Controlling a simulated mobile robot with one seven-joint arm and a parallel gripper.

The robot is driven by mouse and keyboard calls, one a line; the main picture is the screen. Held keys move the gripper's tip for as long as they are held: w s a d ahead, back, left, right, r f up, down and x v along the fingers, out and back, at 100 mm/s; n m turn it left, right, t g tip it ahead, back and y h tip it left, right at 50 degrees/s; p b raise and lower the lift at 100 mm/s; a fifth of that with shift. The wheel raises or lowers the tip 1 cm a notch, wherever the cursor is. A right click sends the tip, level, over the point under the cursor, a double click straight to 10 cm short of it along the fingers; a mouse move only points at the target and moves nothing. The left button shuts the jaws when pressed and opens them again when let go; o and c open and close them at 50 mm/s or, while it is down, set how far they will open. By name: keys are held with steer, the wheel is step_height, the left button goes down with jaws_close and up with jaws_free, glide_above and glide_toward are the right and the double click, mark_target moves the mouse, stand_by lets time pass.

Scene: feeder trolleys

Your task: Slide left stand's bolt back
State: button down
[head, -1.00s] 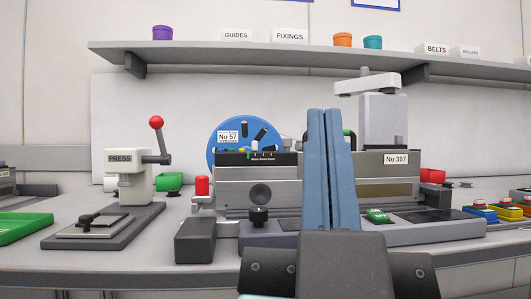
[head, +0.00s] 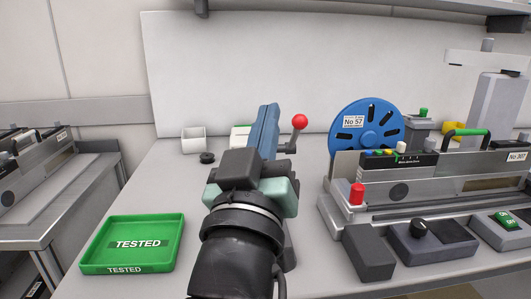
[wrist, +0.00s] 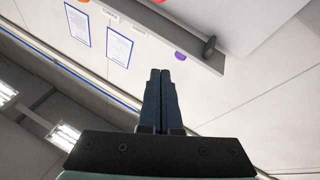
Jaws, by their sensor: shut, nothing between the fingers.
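My gripper (head: 269,108) is shut and empty, its two blue fingers pressed together and pointing up, above the left part of the bench. In the wrist view my gripper (wrist: 160,72) shows nothing between the fingers. At the far left a grey feeder stand (head: 28,183) is cut by the picture edge; no bolt can be made out on it. On the right a grey feeder (head: 480,168) marked No 307, with a blue reel (head: 366,128), sits on a stand with a red knob (head: 357,193) at its left end. My gripper is apart from both.
A green TESTED tray (head: 100,262) lies at the bench's front left. Behind my arm a lever with a red ball (head: 300,121) sticks out; its press is mostly hidden. A small white bin (head: 194,139) stands behind. A floor gap separates the bench from the left stand.

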mark_target(348, 190)
steer(key=w+d+f+n+g+h+p, duration=0.1)
steer(key=f+n+g+h+p, duration=0.1)
steer(key=f+p, duration=0.2)
steer(key=w+d+f+n+g+h+p, duration=0.2)
steer(key=f+g+p, duration=0.1)
steer(key=f+p, duration=0.2)
steer(key=w+d+f+n+g+h+p, duration=0.1)
steer(key=f+n+g+h+p, duration=0.1)
steer(key=f+n+g+p, duration=0.1)
steer(key=shift+w+d+f+p, duration=0.2)
steer(key=shift+f+p, duration=0.45)
steer(key=shift+p, duration=0.55)
steer(key=shift+s+d+f+n+g+h+p, duration=0.1)
steer(key=shift+s+f+n+g+h+p, duration=0.4)
steer(key=shift+f+n, duration=0.35)
steer(key=shift+r, duration=0.1)
steer(key=x, duration=1)
steer(key=shift+w+r, duration=0.1)
steer(key=shift+r, duration=0.1)
steer(key=s, duration=0.1)
steer(key=s+d+p, duration=0.1)
steer(key=shift+s+d, duration=0.15)
steer(key=shift+s, duration=0.2)
steer(key=shift+s+d, duration=0.3)
steer(key=shift+s, duration=0.15)
steer(key=shift+s, duration=0.1)
